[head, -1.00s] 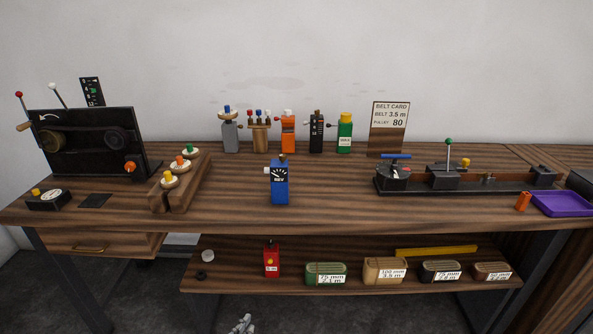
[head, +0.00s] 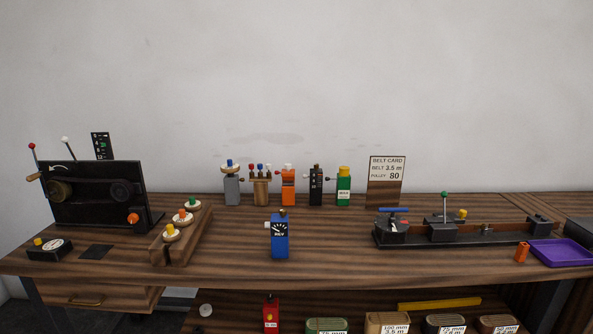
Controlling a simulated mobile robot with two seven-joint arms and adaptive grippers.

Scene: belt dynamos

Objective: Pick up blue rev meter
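The blue rev meter (head: 280,237) stands upright near the middle front of the wooden bench. It has a dark dial marked REV, a small knob on top and a pale stub on its left side. Nothing touches it, and there is bare bench around it. Neither of my grippers shows in the head view.
Several small devices, including an orange one (head: 288,187) and a green one (head: 344,187), stand behind the meter. A wooden rack (head: 178,241) with colored knobs is to its left. A black belt rig (head: 470,234) and a purple tray (head: 560,254) are right. A lower shelf holds labelled boxes.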

